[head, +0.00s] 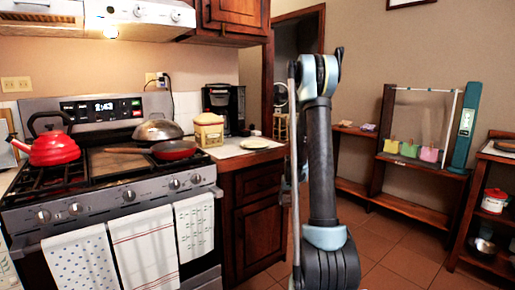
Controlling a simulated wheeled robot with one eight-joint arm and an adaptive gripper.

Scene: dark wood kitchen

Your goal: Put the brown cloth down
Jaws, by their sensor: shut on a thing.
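I see no brown cloth in the head view. My arm rises through the middle of the picture and bends at a joint near the top. My gripper does not show, so neither its fingers nor anything in them can be seen. Several light cloths hang on the oven door: a dotted white one (80,262), a white one with red stripes (143,247) and a white patterned one (195,233). None of them is brown.
The stove (110,190) holds a red kettle (53,148), a red pan (173,150) and a domed lid (157,130). A counter (235,150) bears a coffee maker (224,105) and plate (254,143). Shelves (410,205) stand right. Tiled floor (395,265) is clear between.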

